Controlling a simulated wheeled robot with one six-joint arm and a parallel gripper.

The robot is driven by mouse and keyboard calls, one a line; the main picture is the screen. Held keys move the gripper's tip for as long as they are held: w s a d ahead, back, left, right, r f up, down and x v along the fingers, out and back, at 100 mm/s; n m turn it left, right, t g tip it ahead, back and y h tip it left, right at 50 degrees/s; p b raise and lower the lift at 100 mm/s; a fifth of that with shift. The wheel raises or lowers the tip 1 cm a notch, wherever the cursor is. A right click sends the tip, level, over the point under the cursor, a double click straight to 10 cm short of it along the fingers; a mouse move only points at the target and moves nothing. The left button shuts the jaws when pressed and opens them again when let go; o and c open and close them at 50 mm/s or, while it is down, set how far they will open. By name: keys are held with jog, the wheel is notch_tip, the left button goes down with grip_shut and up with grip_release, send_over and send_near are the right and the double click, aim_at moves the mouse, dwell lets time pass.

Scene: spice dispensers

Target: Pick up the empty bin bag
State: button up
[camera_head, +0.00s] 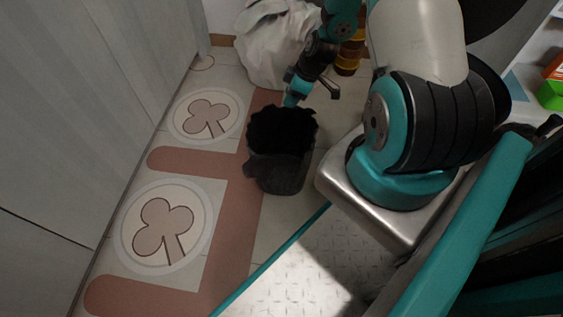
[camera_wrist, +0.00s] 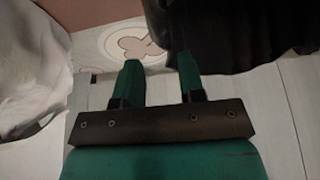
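The empty bin bag appears as a black open sack with a jagged rim (camera_head: 280,172), standing upright on the tiled floor in the head view. Its dark side also shows at the upper right of the wrist view (camera_wrist: 235,35). My gripper (camera_head: 290,98) is at the bag's far rim in the head view. In the wrist view, my gripper (camera_wrist: 159,75) has its two green fingers apart with nothing visible between them. The right fingertip is close to the black bag; I cannot tell whether they touch.
A full-looking white bag (camera_head: 268,50) stands behind the black one and fills the wrist view's left side (camera_wrist: 30,65). A brown-and-yellow container (camera_head: 349,55) stands behind my arm. A grey panelled wall (camera_head: 70,130) runs along the left. Patterned floor (camera_head: 225,240) lies clear in front.

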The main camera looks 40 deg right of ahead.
jog(key=b+x, duration=0.2)
jog(key=x, duration=0.1)
jog(key=b+x, duration=0.2)
jog(key=shift+s+a+f, duration=0.2)
jog(key=shift+f, duration=0.05)
jog(key=shift+w+a+f, duration=0.1)
jog(key=shift+w+f, duration=0.05)
jog(key=shift+f, duration=0.05)
jog(key=shift+f, duration=0.15)
grip_shut()
